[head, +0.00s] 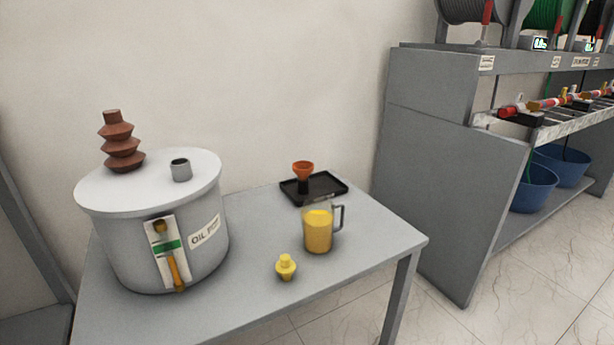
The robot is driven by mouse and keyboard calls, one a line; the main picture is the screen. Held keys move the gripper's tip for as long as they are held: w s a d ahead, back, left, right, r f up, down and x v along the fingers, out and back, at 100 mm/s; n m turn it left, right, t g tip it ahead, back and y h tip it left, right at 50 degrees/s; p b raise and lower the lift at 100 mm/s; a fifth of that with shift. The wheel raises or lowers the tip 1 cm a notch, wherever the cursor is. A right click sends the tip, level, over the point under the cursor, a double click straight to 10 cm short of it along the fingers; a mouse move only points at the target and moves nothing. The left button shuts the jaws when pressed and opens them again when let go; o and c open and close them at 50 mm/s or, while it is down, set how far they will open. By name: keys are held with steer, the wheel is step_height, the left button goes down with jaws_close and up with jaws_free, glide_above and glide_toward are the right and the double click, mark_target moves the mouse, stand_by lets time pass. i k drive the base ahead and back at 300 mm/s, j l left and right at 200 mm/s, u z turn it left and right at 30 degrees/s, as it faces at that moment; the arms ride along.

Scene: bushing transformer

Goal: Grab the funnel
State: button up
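The funnel (303,170) has an orange-red cup on top of a dark lower part. It stands upright on a black tray (334,197) at the back right of the grey table. Part of its lower end blends into the dark tray, so I cannot tell exactly how it is supported. My gripper is not in view, and nothing touches the funnel.
On the table (253,306) stand a clear jug (318,232) of yellow liquid in front of the tray, a small yellow plug (286,267), and a large grey transformer tank (165,240) with a brown bushing (120,143). A grey rack (440,160) stands right.

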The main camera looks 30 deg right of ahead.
mark_target(303, 179)
steer(key=i+u, duration=0.2)
steer(key=i, duration=0.55)
steer(key=i+l+u, duration=0.25)
steer(key=i, duration=0.45)
steer(key=i+j, duration=0.05)
steer(key=j, duration=0.05)
